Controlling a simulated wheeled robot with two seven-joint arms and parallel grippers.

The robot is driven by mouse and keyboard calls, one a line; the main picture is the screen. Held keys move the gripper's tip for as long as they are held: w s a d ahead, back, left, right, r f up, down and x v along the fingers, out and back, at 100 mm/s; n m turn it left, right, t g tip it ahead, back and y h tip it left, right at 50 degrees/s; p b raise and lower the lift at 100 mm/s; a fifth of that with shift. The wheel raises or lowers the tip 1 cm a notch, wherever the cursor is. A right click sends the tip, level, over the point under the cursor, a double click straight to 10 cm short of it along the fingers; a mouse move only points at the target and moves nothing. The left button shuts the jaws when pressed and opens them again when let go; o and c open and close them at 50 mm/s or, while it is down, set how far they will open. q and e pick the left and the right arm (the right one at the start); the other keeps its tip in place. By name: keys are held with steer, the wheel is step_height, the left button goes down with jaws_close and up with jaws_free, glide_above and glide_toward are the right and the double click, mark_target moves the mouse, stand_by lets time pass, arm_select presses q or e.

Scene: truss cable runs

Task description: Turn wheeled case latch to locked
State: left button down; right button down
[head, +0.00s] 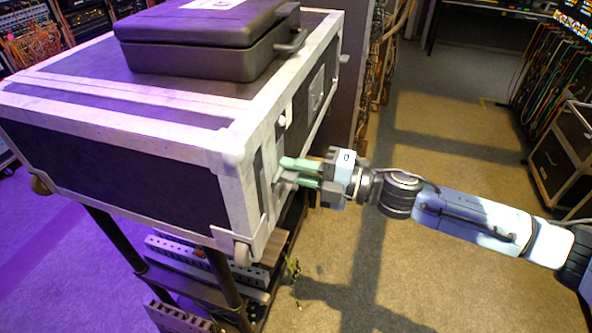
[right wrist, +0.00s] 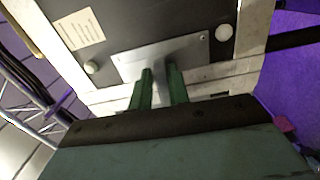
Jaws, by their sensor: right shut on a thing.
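The wheeled case (head: 100,185) is a large dark box with pale metal edges, filling the left of the head view. Its latch (head: 281,182) is a grey metal part on the right end panel, largely covered by my fingers. In the right wrist view the latch's metal plate (right wrist: 192,52) lies on the dark panel, with the latch handle (right wrist: 160,76) between the fingers. My right gripper (head: 284,172) has green fingers and is shut on the latch handle. Its fingertips (right wrist: 161,72) also show in the right wrist view. My left gripper is out of view.
A black hard case (head: 205,42) with a handle lies on top of the wheeled case. Dark posts and slotted rails (head: 185,255) stand below it. Cable racks (head: 540,95) and a wheeled cabinet (head: 565,145) stand at the right. The floor (head: 440,285) around my right arm is clear.

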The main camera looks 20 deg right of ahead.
steer(key=shift+s+f+n, duration=0.15)
steer(key=shift+f+n, duration=0.15)
steer(key=shift+f, duration=0.25)
steer(key=c, duration=1.5)
jaws_free()
steer(key=shift+r, duration=0.1)
steer(key=shift+r, duration=0.15)
steer(key=b+v, duration=0.4)
steer(key=v, duration=0.9)
steer(key=shift+d, duration=0.15)
